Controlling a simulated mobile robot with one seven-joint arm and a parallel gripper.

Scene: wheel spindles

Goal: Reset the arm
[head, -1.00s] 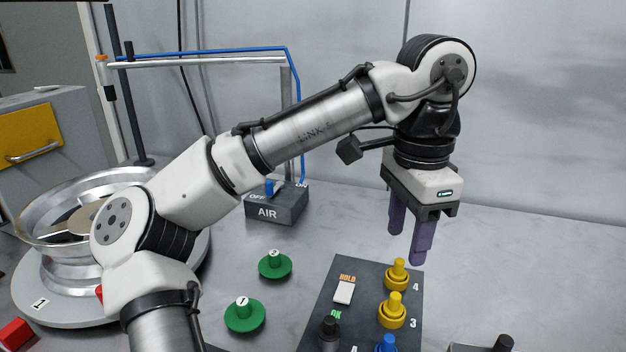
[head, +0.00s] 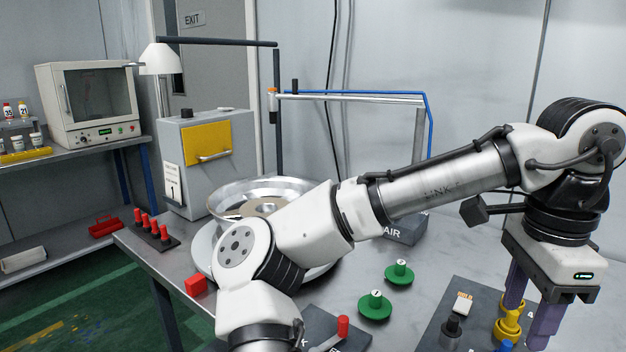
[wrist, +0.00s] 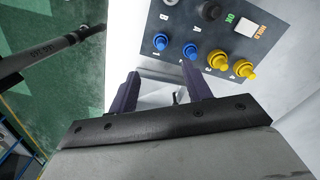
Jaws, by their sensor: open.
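My gripper (head: 528,308) hangs from my arm at the right of the head view, its two purple fingers pointing down and apart. In the wrist view my gripper (wrist: 160,82) is open, with nothing between its fingers but a pale surface and a small dark part below. A dark control panel (wrist: 178,22) with blue knobs (wrist: 175,45) and yellow knobs (wrist: 231,65) lies past the fingertips. In the head view the panel (head: 432,335) is partly hidden behind my fingers, and a yellow knob (head: 507,322) shows between them.
Two green knobs (head: 375,305) stand on the grey table (head: 335,290). A metal wheel rim (head: 235,193) sits behind my arm. A red block (head: 196,285) and a rack of red pegs (head: 152,228) are near the left edge. An AIR box (head: 405,232) stands behind my forearm.

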